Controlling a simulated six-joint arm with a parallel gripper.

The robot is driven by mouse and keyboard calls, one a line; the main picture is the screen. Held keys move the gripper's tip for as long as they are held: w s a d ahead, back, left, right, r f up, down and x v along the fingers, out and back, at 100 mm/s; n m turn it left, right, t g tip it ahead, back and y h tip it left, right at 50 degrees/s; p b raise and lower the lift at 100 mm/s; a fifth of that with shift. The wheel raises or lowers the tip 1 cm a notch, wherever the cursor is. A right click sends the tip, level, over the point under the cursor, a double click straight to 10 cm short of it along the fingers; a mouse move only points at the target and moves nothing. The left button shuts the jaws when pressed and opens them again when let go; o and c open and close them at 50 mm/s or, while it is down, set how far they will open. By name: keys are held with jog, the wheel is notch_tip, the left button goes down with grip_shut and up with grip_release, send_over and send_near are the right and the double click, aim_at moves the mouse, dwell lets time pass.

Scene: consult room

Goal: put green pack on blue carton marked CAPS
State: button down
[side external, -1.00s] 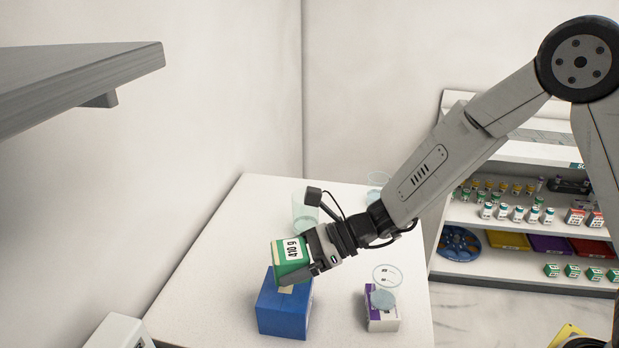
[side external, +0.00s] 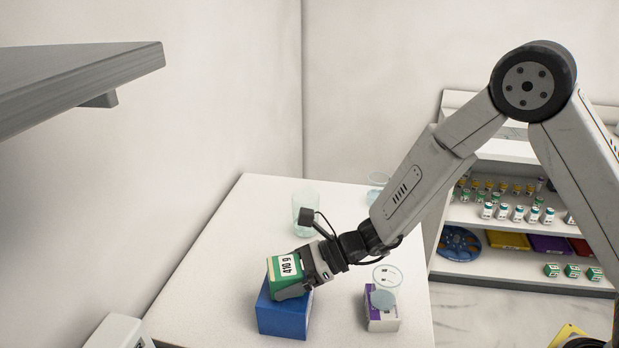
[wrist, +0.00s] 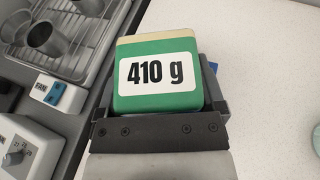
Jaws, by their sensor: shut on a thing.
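The green pack (side external: 284,265) has a white label reading "410 g" and a cream end. My gripper (side external: 291,282) is shut on it; the wrist view shows the pack (wrist: 160,72) between the jaws. The blue carton (side external: 283,319) stands on the white table, directly below the pack. The pack looks slightly tilted and very close to the carton's top; I cannot tell whether they touch. The CAPS marking is not visible. My gripper and the pack hide much of the carton's top.
A clear beaker (side external: 305,208) stands behind my gripper. A grey shelf (side external: 80,80) juts in at upper left. The table's left part is clear.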

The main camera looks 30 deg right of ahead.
dwell(0.3)
grip_release()
jog(key=shift+f, duration=0.15)
jog(key=shift+d+r, duration=0.15)
jog(key=shift+r, duration=0.1)
jog(key=v, duration=1.1)
jog(key=shift+s+d, duration=0.2)
jog(key=shift+d, duration=0.1)
